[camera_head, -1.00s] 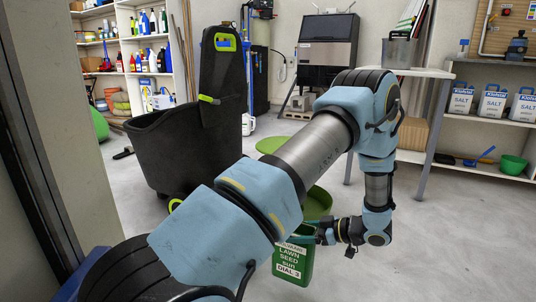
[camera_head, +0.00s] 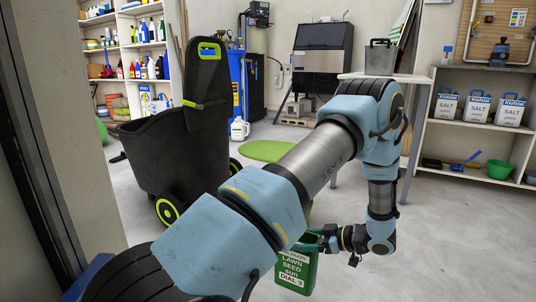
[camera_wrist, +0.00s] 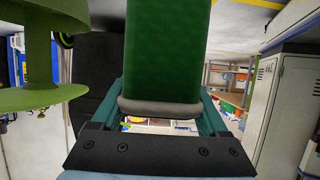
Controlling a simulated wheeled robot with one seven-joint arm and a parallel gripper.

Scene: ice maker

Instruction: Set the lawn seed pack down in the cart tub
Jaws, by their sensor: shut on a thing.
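The green lawn seed pack (camera_head: 295,271) hangs in my gripper (camera_head: 318,240) low in the middle of the head view, partly behind my arm. In the wrist view the pack (camera_wrist: 167,50) fills the upper middle, with my gripper (camera_wrist: 168,112) shut on its grey end. The black cart tub (camera_head: 168,155) stands at the left of the head view, apart from the pack. It has a tall handle panel with lime-green trim and lime-rimmed wheels. The tub's floor is hidden.
A green round-topped stool or table (camera_head: 266,151) stands behind my arm, right of the cart. A white jug (camera_head: 239,129) is on the floor beyond. Shelves with bottles are at the back left; a shelf with salt packs (camera_head: 478,108) is at the right. Grey floor is clear at lower right.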

